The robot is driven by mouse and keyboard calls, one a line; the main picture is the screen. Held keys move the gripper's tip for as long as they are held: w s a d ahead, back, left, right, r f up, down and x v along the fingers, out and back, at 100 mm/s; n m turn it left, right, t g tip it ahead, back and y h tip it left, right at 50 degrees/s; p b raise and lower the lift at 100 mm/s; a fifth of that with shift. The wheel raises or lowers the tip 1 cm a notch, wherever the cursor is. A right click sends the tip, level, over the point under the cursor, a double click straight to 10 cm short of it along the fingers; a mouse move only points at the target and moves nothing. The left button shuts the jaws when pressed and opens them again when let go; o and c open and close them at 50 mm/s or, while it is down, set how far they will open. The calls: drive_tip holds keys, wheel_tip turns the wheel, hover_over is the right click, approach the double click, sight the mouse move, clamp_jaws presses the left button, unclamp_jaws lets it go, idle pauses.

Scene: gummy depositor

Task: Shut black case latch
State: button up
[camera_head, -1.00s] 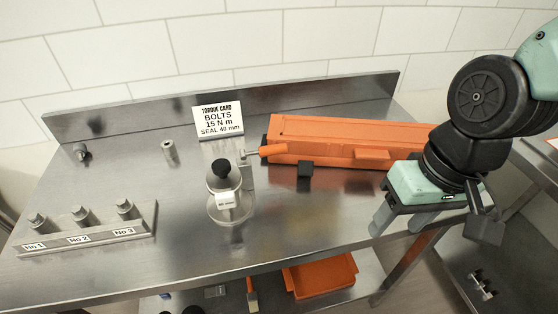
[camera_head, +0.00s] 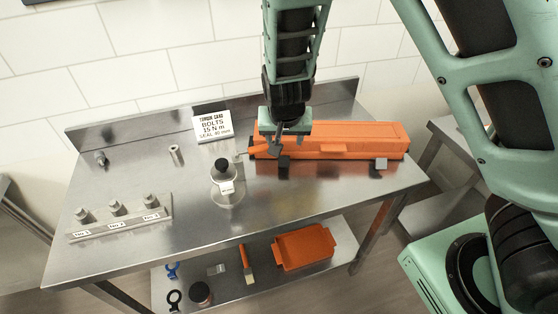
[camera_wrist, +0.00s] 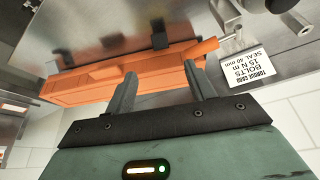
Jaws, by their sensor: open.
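The long orange case (camera_head: 345,142) lies at the back right of the steel table; it also shows in the wrist view (camera_wrist: 95,90). A black latch (camera_head: 284,165) sticks out from its front edge near the left end, and it shows beyond the fingers in the wrist view (camera_wrist: 159,36). A greyer latch (camera_head: 379,164) sticks out near the right end. My gripper (camera_head: 283,144) is above the case's left part, pointing down, behind the black latch. In the wrist view its fingers (camera_wrist: 160,72) are apart with nothing held, and the case shows between them.
An orange handle with a metal end (camera_head: 258,148) lies at the case's left end. A torque card (camera_head: 212,127) stands behind. An orange tray (camera_head: 304,247) sits below.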

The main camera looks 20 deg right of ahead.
sight(284, 162)
drive_tip(key=p+x, duration=0.1)
drive_tip(key=x, duration=1.4)
drive_tip(key=shift+s, duration=0.1)
drive_tip(key=c, duration=1)
